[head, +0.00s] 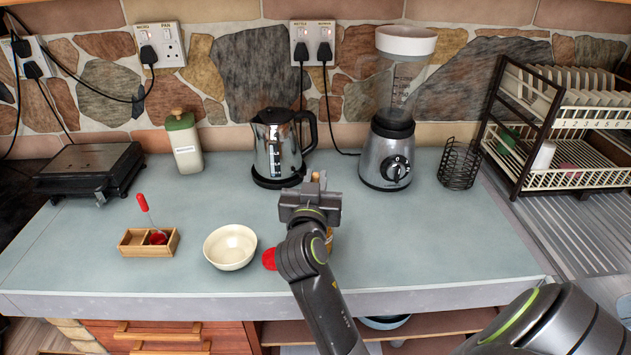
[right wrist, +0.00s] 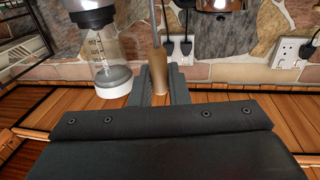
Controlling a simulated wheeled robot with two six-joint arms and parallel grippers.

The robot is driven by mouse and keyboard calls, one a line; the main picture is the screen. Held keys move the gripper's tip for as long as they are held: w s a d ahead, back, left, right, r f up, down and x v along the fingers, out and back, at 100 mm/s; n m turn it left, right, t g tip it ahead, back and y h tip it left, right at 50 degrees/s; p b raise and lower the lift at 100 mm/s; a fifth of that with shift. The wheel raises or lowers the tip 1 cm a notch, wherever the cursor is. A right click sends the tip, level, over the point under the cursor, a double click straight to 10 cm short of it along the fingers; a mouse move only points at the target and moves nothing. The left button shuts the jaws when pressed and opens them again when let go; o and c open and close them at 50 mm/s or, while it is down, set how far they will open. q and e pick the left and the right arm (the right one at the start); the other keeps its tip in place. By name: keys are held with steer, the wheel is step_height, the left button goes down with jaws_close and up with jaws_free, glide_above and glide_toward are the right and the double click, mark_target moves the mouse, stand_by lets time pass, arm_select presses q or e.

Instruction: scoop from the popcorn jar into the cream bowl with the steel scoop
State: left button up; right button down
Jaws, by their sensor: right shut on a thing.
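My right gripper (head: 314,190) is above the counter, right of the cream bowl, shut on the steel scoop. In the right wrist view the scoop's wooden handle (right wrist: 158,74) is between the fingers, with its thin steel shaft running out past them. In the head view only a bit of the handle (head: 316,176) shows, and the scoop's head is hidden. The cream bowl (head: 230,247) stands upright near the front of the counter and looks empty. A small amber patch beside my right forearm may be the popcorn jar (head: 329,240), mostly hidden. My left gripper is out of view.
A red lid-like disc (head: 269,259) lies beside the bowl. A wooden box (head: 149,243) with a red-handled utensil stands left. A kettle (head: 277,150), blender (head: 388,150), wire holder (head: 459,165) and dish rack (head: 560,135) stand behind. The counter right of my forearm is clear.

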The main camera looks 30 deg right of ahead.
steer(key=shift+r+p, duration=3.45)
steer(key=shift+r, duration=0.9)
